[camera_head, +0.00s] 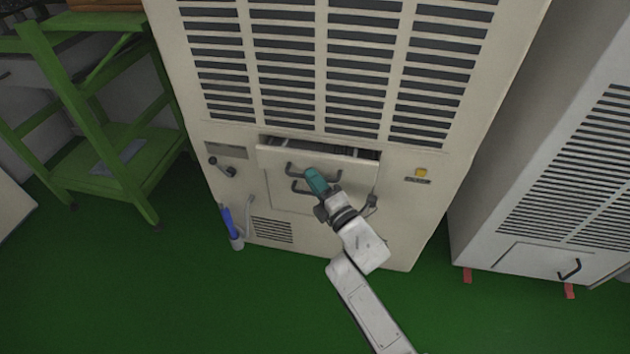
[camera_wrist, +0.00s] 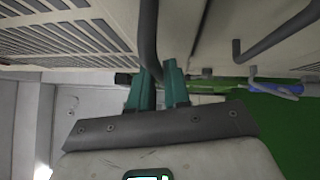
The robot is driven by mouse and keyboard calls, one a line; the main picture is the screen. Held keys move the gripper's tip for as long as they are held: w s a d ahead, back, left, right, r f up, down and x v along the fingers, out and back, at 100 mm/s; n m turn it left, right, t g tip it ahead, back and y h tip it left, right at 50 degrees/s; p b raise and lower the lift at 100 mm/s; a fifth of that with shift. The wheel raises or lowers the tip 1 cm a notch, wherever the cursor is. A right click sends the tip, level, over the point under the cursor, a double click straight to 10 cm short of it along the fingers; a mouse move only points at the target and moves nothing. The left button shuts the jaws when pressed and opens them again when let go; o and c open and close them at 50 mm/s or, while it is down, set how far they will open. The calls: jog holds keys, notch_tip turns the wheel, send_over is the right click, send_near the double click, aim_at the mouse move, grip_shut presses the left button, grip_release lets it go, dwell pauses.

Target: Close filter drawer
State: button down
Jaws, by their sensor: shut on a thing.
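The filter drawer (camera_head: 364,172) is a beige panel low on the tall cabinet's front. It stands partly out, with a dark gap (camera_head: 300,143) along its top. A dark bar handle (camera_head: 331,178) is on its front; it also shows in the wrist view (camera_wrist: 148,35). My gripper (camera_head: 313,176) has teal fingers and is at this handle. In the wrist view my gripper (camera_wrist: 160,80) has one finger on either side of the bar and is shut on it. My gripper hides part of the handle in the head view.
A second handle (camera_head: 298,187) sits just below the first. The beige cabinet (camera_head: 225,130) has slatted vents. A green shelf (camera_head: 120,180) stands left, another vented cabinet (camera_head: 520,170) right. A blue object (camera_head: 228,222) hangs near the base. Green floor (camera_head: 200,310) in front is clear.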

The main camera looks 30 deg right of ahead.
aim_at(317, 168)
jog(key=w+d, duration=0.2)
jog(key=shift+w+d, duration=0.25)
jog(key=shift+d, duration=0.05)
jog(key=shift+w+d, duration=0.15)
jog(key=c, duration=1.2)
grip_release()
jog(key=shift+d, duration=0.1)
jog(key=shift+o, duration=0.2)
jog(key=s+f+p, duration=0.1)
jog(key=s+p, duration=0.1)
jog(key=s, duration=0.8)
jog(key=shift+s+f, duration=0.2)
jog(key=shift+s, duration=0.1)
